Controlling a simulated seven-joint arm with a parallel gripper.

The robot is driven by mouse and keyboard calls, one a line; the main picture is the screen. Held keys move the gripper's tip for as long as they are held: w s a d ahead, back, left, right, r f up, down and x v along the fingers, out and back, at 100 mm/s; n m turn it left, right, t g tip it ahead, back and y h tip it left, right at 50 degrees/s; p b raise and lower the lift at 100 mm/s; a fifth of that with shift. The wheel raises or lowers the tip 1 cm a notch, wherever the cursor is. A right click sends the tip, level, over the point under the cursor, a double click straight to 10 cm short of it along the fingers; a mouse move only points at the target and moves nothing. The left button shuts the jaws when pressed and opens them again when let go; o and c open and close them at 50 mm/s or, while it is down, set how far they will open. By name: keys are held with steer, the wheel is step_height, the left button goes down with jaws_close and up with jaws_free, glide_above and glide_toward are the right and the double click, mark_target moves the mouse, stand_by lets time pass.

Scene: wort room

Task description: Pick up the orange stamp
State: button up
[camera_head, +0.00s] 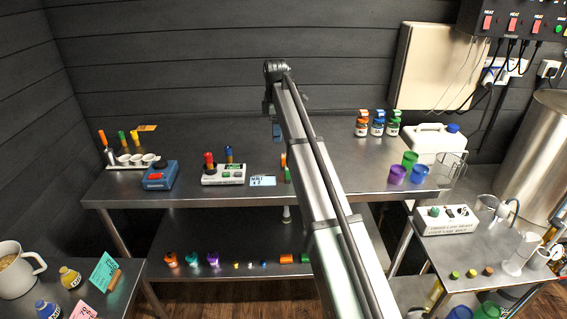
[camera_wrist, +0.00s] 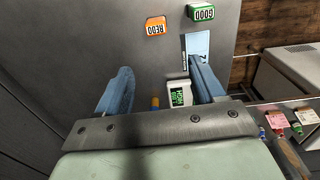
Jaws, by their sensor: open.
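The orange stamp (camera_wrist: 155,26) shows its labelled face, which reads REDO, in the wrist view, beyond the fingertips. In the head view the orange stamp (camera_head: 283,160) stands on the upper steel bench, partly hidden by my arm. A green stamp (camera_wrist: 201,12) reading GOOD is close beside it; the green stamp (camera_head: 287,175) is nearer the bench's front edge in the head view. My gripper (camera_wrist: 160,72) is open, with two blue fingers apart and nothing seen between their tips. In the head view my gripper (camera_head: 277,131) is mostly hidden behind the arm, near the stamps.
A pale card (camera_head: 262,181) lies left of the stamps. A white meter (camera_head: 223,174) with red and blue-topped parts and a blue box (camera_head: 160,175) stand further left. Purple cup (camera_head: 397,174), green cup (camera_head: 410,159) and several small bottles are to the right.

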mark_target(283, 155)
steer(key=f, duration=0.2)
steer(key=d+f, duration=0.1)
steer(key=f, duration=0.5)
steer(key=shift+w+d+f, duration=0.1)
steer(key=shift+w+d, duration=0.05)
steer(key=shift+d, duration=0.1)
steer(key=shift+w+d+f, duration=0.1)
steer(key=shift+d+f, duration=0.1)
steer(key=shift+f, duration=1.15)
steer(key=shift+d+f, duration=0.15)
steer(key=shift+f, duration=1.2)
steer(key=shift+c, duration=0.2)
steer(key=c, duration=1.1)
